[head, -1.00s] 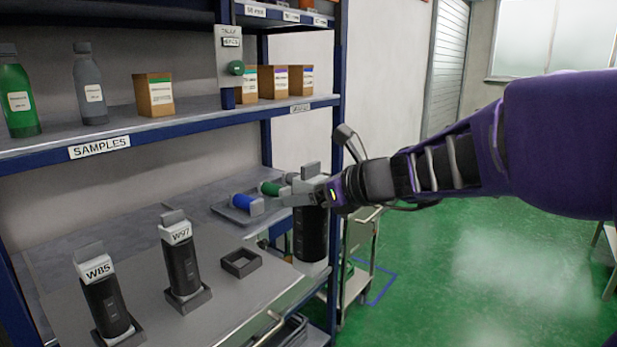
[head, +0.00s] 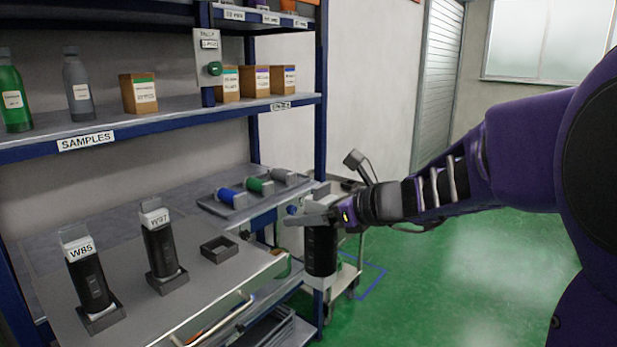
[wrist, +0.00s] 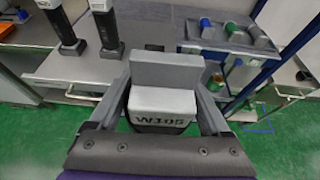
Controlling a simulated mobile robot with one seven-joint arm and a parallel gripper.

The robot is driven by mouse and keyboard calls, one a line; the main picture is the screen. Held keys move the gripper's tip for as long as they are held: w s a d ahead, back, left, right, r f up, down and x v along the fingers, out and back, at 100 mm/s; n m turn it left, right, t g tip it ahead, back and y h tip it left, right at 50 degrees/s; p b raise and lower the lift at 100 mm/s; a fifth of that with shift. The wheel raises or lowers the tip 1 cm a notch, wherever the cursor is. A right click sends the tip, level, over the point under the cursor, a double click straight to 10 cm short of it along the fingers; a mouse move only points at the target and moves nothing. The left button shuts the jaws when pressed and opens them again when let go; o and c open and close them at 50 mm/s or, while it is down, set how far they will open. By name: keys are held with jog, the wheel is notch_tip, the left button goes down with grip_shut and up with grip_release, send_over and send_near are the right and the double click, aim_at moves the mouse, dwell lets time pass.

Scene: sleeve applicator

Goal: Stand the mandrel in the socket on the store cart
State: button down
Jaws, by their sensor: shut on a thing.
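My gripper (head: 322,218) is shut on the mandrel (head: 321,252), a black cylinder with a pale cap and an upright grey tab. It hangs upright beyond the right end of the grey worktop, apart from it. In the wrist view the mandrel's cap (wrist: 163,104) reads W105, between the two fingers of my gripper (wrist: 166,112). An empty square socket (head: 219,249) sits on the worktop (head: 200,300), left of the held mandrel. Mandrels W97 (head: 160,248) and W85 (head: 89,280) stand in sockets farther left. The held mandrel's lower end is hidden in the wrist view.
A tray (head: 210,205) with blue, green and grey rolls lies behind the empty socket. The blue rack post (head: 321,100) and samples shelf (head: 190,115) rise nearby. A pale wheeled cart (head: 345,280) stands behind the held mandrel. Green floor (head: 450,290) is clear to the right.

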jog(key=s+d+f+m+t+h, duration=0.1)
jog(key=d+f, duration=0.3)
jog(key=f, duration=0.5)
jog(key=s+d+f+m+t+h, duration=0.1)
jog(key=d+f+m+h, duration=0.1)
jog(key=d+f, duration=0.3)
jog(key=s+d+f+m+t+h, duration=0.1)
jog(key=d+f, duration=0.3)
jog(key=f, duration=0.9)
jog(key=shift+d+m+t, duration=0.4)
jog(key=shift+m+t, duration=0.1)
jog(key=shift+d, duration=0.1)
